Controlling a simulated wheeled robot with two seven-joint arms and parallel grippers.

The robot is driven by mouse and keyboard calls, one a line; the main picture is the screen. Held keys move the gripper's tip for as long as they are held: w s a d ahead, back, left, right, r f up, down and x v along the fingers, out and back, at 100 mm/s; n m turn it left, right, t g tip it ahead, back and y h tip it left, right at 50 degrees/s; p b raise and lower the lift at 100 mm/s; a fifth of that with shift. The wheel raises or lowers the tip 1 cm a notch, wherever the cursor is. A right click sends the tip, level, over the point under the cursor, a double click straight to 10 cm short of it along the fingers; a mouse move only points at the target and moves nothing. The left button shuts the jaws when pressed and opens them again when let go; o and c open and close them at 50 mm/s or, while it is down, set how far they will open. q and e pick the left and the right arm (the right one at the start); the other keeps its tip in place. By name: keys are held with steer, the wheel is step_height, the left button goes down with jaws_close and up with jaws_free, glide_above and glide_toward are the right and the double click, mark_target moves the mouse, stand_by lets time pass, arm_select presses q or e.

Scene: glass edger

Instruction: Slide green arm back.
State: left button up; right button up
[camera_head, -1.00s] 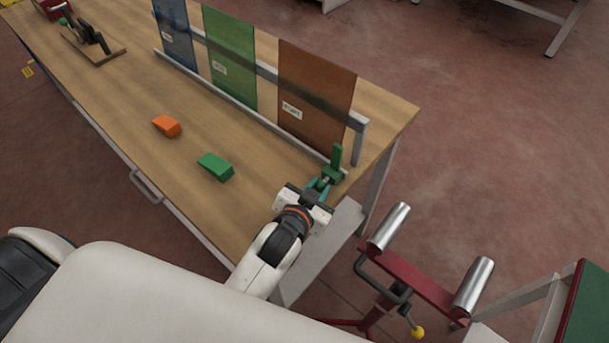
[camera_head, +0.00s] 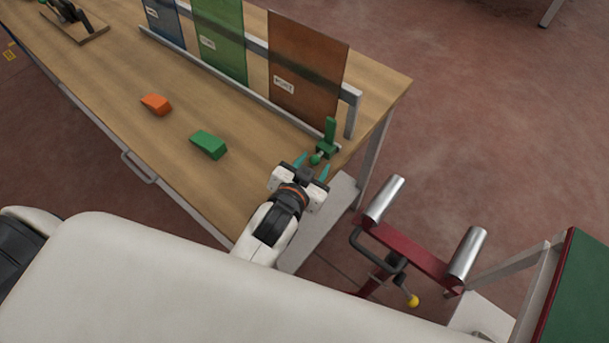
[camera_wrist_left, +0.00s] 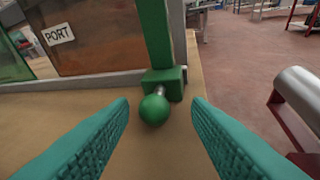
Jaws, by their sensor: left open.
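The green arm (camera_head: 329,136) is a post on a small block with a round green knob (camera_head: 316,159). It stands at the right end of the rail, beside the brown panel. In the left wrist view the post and block (camera_wrist_left: 163,80) are straight ahead, and the knob (camera_wrist_left: 154,110) points toward me on a short metal stem. My left gripper (camera_head: 311,167) is open, its teal fingertips a little short of the knob on either side. In the left wrist view the fingers (camera_wrist_left: 160,125) are wide apart with nothing between them touching. My right gripper is not in view.
An orange block (camera_head: 156,104) and a green block (camera_head: 208,145) lie on the wooden table (camera_head: 185,85). Blue, green and brown panels (camera_head: 305,65) stand in the rail behind. A red roller stand (camera_head: 410,250) is on the floor to the right.

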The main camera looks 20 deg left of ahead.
arm_select(q)
steer(key=b+v, duration=0.1)
steer(key=v, duration=1)
steer(key=shift+s+d+r, duration=0.1)
steer(key=shift+s, duration=0.1)
